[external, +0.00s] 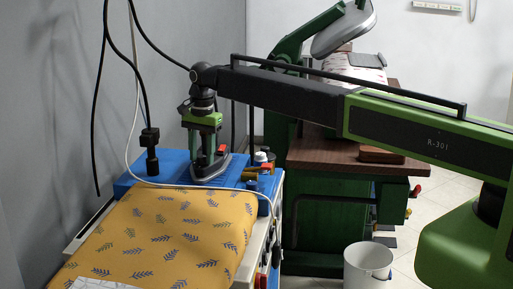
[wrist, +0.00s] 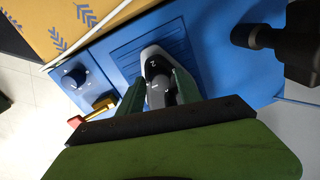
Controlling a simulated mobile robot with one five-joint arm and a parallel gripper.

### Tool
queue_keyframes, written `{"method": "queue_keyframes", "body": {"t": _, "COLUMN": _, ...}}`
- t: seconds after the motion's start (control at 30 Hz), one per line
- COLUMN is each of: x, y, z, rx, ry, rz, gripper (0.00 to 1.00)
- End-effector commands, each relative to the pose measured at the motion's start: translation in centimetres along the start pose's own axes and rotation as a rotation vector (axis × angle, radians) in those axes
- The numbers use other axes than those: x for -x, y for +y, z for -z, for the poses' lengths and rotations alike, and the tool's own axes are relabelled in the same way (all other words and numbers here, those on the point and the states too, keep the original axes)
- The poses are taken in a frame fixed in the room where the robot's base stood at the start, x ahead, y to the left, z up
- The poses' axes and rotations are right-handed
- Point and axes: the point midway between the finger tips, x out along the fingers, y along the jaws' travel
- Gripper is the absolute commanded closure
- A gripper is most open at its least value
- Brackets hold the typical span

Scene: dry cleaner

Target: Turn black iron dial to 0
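The iron (wrist: 149,51) stands on the ribbed blue plate in the wrist view, pale grey around a dark top. Its black dial (wrist: 158,70) has small white marks, too small to read surely. My gripper (wrist: 158,76) has its two green fingers apart, one on each side of the dial and the iron's top. I cannot tell whether they touch it. In the external view the iron (external: 212,169) sits at the blue station's right side, with my gripper (external: 207,150) pointing down over it and hiding the dial.
The yellow leaf-patterned ironing board (external: 165,235) lies in front of the blue station (external: 170,168). A black fixture (external: 150,150) with a hanging cable stands left of the iron. A white knob (external: 261,157) and a red-tipped brass lever (wrist: 100,106) are close by.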

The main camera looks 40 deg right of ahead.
Motion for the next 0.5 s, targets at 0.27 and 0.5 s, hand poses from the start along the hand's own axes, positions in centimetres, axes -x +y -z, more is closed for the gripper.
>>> {"method": "queue_keyframes", "body": {"t": 0.27, "x": 0.00, "y": 0.00, "z": 0.00, "rx": 0.000, "ry": 0.000, "rz": 0.000, "gripper": 0.97}}
{"method": "queue_keyframes", "body": {"t": 0.5, "x": -0.01, "y": -0.01, "z": 0.01, "rx": 0.003, "ry": 0.000, "rz": 0.000, "gripper": 1.00}}
